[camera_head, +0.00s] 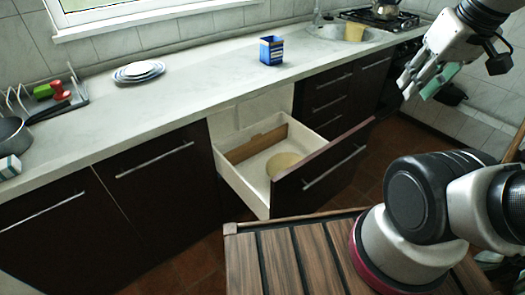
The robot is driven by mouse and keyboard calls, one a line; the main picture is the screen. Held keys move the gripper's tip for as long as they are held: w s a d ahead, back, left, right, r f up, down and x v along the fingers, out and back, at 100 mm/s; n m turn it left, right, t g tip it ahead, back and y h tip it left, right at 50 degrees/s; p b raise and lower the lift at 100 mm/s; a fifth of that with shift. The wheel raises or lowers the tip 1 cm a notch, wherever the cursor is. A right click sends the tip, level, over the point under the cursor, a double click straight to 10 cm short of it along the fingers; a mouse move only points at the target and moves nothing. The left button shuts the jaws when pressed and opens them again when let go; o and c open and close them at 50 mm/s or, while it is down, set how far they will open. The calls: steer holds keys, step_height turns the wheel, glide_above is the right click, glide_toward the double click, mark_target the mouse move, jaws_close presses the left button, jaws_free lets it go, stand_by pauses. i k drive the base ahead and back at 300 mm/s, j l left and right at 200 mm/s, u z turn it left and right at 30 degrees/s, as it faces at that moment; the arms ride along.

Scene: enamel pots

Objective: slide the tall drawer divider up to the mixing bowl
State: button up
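The brown drawer divider (257,144) stands upright across the inside of the open white drawer (240,184), toward its back left. The cream mixing bowl (284,161) sits in the drawer, nearer the dark front panel. Bare drawer floor shows between the divider and the bowl; they are apart. The front panel hides part of the bowl. My gripper (422,84) is raised at the upper right, well away from the drawer. Its fingers look spread, with a pale green surface at one finger, and I see nothing clearly held.
The drawer's dark front panel (322,172) and side walls surround the divider and bowl. Above is the pale counter (190,88) with a blue box (271,50), stacked plates (139,71) and a dish rack (48,101). A slatted wooden surface (290,258) is in front.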

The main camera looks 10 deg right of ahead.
mark_target(259, 143)
steer(key=i+l+u, duration=0.15)
steer(key=l+u, duration=0.2)
steer(key=i+l+u, duration=0.15)
steer(key=l+u, duration=0.5)
steer(key=i+l, duration=0.05)
